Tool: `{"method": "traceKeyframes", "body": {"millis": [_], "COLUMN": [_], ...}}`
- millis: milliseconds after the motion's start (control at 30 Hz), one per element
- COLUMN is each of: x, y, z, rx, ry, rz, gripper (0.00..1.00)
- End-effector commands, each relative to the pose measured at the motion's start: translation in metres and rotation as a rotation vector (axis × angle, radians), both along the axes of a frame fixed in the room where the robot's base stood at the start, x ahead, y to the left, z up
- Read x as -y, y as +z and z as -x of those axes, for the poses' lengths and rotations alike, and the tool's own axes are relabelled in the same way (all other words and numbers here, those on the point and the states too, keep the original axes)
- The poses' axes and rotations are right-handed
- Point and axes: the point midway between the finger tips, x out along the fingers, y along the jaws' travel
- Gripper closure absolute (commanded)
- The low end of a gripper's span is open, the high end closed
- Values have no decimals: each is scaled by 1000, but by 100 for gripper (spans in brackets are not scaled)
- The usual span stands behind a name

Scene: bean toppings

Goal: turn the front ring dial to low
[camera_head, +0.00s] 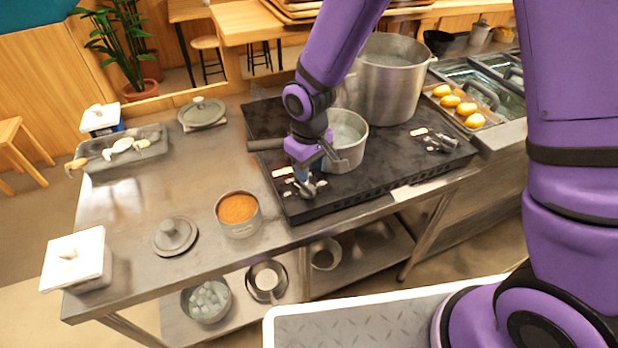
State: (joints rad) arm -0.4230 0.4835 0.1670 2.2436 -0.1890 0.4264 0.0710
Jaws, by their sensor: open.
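The black stove (370,180) sits on the steel counter, with a dial near its front left corner and another dial (441,142) near its right end. My gripper (306,186) is at the front left dial (308,190), its fingers pointing down at it. The fingers are open but small in view, and I cannot tell whether they touch the dial. The dial is partly hidden by my gripper, so its setting cannot be read. Small red and white labels (283,172) lie beside it.
A small pot (347,150) with a handle stands right behind my gripper. A large pot (390,85) stands at the back. A bowl of orange beans (238,226) and a lid (175,236) are on the counter to the left. A tray of yellow buns (487,113) is at right.

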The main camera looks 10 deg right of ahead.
Motion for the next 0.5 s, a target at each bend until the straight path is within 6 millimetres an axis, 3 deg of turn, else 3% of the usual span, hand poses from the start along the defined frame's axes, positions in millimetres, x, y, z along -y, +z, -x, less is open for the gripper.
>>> {"method": "traceKeyframes", "body": {"millis": [200,500], "x": [0,0], "y": [36,53], "z": [-1,0], "rx": [3,-1], "ry": [-1,0], "rz": [-2,-1], "gripper": [57,57]}}
